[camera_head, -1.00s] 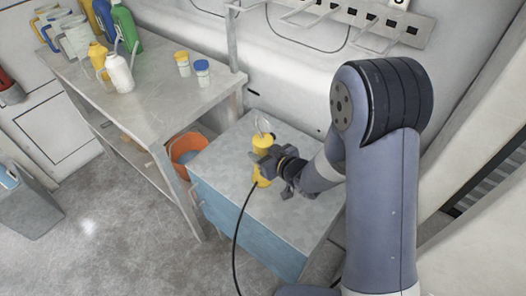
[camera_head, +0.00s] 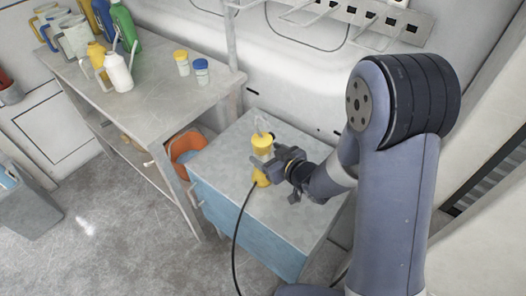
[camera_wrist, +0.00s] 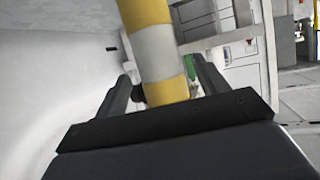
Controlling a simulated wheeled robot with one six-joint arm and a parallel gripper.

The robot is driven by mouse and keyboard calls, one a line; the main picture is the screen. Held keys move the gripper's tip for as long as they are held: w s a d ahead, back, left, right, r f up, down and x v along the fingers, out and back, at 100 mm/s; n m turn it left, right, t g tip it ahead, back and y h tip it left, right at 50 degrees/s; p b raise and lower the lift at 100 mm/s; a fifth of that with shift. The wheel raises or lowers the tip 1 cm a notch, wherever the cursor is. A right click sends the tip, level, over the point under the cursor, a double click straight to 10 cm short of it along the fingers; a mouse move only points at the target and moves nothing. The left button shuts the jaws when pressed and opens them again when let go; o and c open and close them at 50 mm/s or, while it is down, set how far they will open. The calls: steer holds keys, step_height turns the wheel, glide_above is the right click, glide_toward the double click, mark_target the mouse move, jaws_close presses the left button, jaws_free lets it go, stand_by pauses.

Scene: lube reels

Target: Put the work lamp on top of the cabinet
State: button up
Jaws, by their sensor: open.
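The work lamp (camera_head: 262,146) stands upright on top of the blue-sided cabinet (camera_head: 283,215). It has a yellow body with a pale middle band and a wire hook on top. A black cable runs from its base over the cabinet's front edge. My gripper (camera_head: 270,167) is at the lamp's right side, with its jaws open and around the middle of the body. In the wrist view the yellow and white lamp body (camera_wrist: 155,45) stands between the two dark fingers (camera_wrist: 165,88). I cannot tell whether either finger touches it.
A workbench (camera_head: 150,110) to the left holds jugs, bottles and two small capped jars (camera_head: 191,68). The wall with a socket strip (camera_head: 365,17) is behind. The cabinet top right of the lamp is partly clear.

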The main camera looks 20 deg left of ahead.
steer(key=v, duration=0.9)
